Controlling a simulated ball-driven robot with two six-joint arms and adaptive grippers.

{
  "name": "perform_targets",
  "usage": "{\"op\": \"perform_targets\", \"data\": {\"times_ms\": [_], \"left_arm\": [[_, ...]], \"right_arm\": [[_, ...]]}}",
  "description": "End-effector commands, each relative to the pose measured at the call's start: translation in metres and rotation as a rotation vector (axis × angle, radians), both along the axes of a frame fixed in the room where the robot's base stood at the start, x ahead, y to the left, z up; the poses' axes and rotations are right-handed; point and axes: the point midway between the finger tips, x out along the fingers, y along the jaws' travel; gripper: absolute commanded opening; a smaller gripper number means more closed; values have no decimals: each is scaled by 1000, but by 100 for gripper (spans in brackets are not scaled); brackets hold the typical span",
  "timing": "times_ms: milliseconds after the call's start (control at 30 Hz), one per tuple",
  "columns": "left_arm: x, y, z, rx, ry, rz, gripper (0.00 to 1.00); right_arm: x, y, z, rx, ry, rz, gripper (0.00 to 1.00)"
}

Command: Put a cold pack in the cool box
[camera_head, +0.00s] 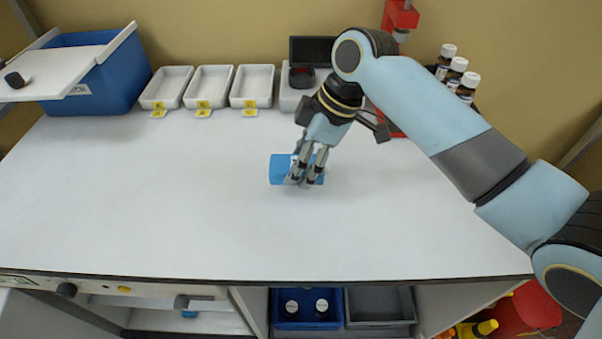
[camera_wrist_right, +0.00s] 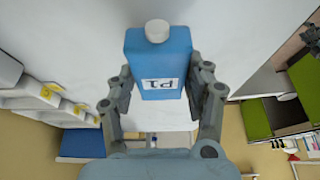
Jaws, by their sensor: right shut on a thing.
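A blue cold pack (camera_head: 281,169) with a white cap is in the middle of the white worktop. My right gripper (camera_head: 304,181) is shut on it, with fingers on both sides. In the right wrist view the pack (camera_wrist_right: 160,58) sits between the fingers (camera_wrist_right: 162,95), its printed label facing the camera. I cannot tell whether it touches the worktop. The blue cool box (camera_head: 118,88) stands at the back left. Its white lid (camera_head: 58,68) with a black knob lies shifted toward the front left, leaving part of the top uncovered. My left gripper is not in view.
Three white trays (camera_head: 208,87) with yellow tags stand along the back, right of the cool box. A scale (camera_head: 291,98), a red stand (camera_head: 400,18) and brown bottles (camera_head: 456,69) are at the back right. The worktop's left and front are clear.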

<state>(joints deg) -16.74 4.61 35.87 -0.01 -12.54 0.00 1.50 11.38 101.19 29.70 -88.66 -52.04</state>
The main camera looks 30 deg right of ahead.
Motion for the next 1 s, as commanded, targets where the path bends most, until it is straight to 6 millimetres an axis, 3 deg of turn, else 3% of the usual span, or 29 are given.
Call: {"op": "perform_targets", "data": {"times_ms": [267, 633, 667, 833, 1000], "left_arm": [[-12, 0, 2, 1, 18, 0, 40], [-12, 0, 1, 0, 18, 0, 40], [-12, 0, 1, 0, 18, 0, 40], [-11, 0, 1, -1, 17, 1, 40], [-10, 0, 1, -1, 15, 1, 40]], "right_arm": [[0, 0, -37, -1, 2, -1, 7], [0, 0, -42, -1, 0, 0, 7], [0, 0, -42, -1, 0, 0, 52], [0, 0, -42, -1, 0, 0, 74], [0, 0, -42, -1, 0, 0, 74]]}}
